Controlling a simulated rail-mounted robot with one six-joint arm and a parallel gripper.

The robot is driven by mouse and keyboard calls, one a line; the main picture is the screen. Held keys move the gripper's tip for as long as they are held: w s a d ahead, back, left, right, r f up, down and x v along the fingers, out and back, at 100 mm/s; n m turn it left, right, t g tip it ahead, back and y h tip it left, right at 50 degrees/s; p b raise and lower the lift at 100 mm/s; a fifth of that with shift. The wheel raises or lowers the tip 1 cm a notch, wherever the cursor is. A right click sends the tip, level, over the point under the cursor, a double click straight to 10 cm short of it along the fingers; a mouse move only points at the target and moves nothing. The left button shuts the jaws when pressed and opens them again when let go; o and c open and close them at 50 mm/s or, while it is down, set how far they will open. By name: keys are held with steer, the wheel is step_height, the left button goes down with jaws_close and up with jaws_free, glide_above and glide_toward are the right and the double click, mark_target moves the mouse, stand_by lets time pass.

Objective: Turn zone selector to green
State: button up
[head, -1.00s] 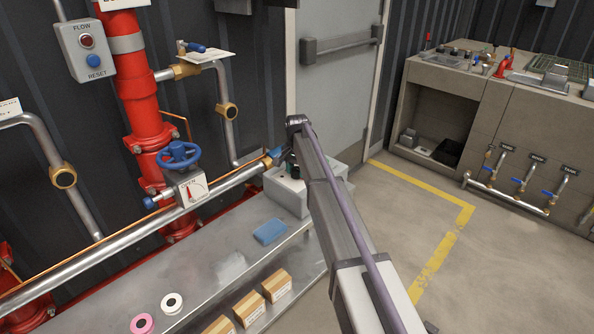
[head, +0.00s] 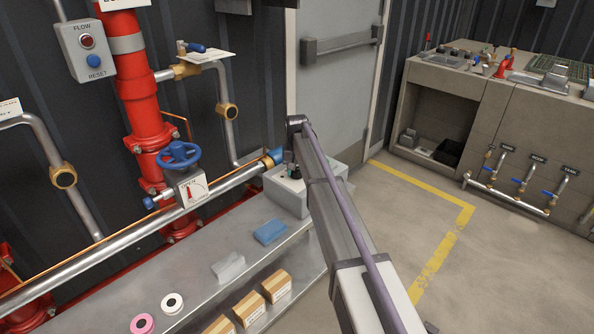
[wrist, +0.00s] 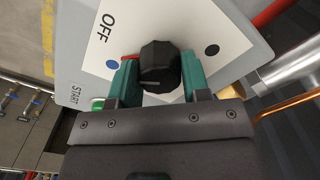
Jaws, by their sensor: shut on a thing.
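In the wrist view a black faceted selector knob (wrist: 159,67) stands on a white label plate (wrist: 187,22) marked OFF. My gripper (wrist: 160,75) has its green fingers on either side of the knob and is shut on it. A dark dot (wrist: 139,19) and a blue dot (wrist: 211,50) show on the plate. A red mark (wrist: 130,57) shows beside the left finger, partly covered. I see no green dot on the plate; the fingers hide part of it. In the head view the grey selector box (head: 290,192) sits at the bench's far end, partly behind my arm.
A green START button (wrist: 98,104) is left of the gripper in the wrist view. A steel pipe (head: 110,258) runs along the bench (head: 205,295) up to the box. A blue cloth (head: 270,232) and a pale clear item (head: 228,266) lie on the bench.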

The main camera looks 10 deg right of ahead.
mark_target(297, 169)
steer(key=n, duration=1.1)
steer(key=shift+n, duration=0.4)
steer(key=shift+s, duration=0.1)
steer(key=o, duration=0.9)
steer(key=shift+a, duration=0.1)
steer(key=shift+o, duration=0.2)
step_height(297, 169, up, 11)
steer(key=p, duration=1)
steer(key=shift+f+p, duration=0.15)
steer(key=shift+p, duration=0.25)
